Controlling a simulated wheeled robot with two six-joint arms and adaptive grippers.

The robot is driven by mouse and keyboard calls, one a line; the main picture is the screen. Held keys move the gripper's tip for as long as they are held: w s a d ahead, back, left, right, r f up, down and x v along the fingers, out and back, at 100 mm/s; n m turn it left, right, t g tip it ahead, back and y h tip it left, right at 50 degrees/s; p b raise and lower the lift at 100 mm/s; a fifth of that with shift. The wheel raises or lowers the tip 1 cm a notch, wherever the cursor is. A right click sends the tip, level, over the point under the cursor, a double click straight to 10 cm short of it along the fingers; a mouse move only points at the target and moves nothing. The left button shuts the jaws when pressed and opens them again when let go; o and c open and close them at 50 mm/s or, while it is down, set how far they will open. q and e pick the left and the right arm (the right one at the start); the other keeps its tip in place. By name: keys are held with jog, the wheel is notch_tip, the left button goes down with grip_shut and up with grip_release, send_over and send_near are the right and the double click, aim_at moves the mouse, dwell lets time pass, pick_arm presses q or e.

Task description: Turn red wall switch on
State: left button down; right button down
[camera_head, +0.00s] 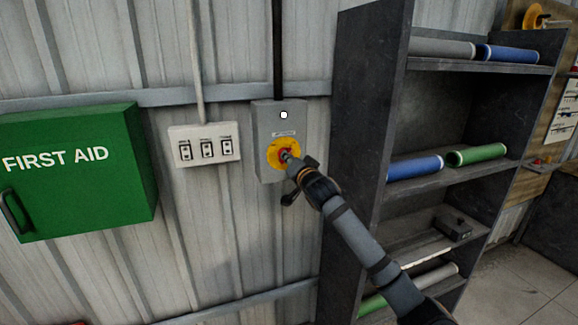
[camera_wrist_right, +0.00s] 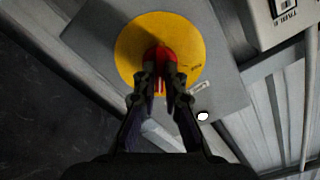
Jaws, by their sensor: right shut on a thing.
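The red wall switch (camera_wrist_right: 159,54) is a red knob on a round yellow plate (camera_head: 272,152). It sits on a grey box (camera_head: 264,117) fixed to the corrugated metal wall. A small white light spot shows near the top of this box. My right gripper (camera_head: 288,158) is at the knob and hides much of it in the head view. In the right wrist view the two fingers (camera_wrist_right: 160,84) are closed around the red knob, one on each side. My left gripper is in neither view.
A white panel with several switches (camera_head: 204,144) is left of the grey box. A green first aid cabinet (camera_head: 80,195) hangs further left. A dark shelf unit (camera_head: 367,100) with coloured rolls stands close on the right, beside my right arm.

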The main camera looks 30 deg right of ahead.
jog(key=shift+f+m+b, duration=0.15)
jog(key=shift+m+b, duration=0.35)
jog(key=shift+m, duration=0.2)
jog(key=c, duration=1.4)
grip_release()
jog(key=shift+c, duration=0.2)
jog(key=v, duration=0.7)
jog(key=shift+s, duration=0.25)
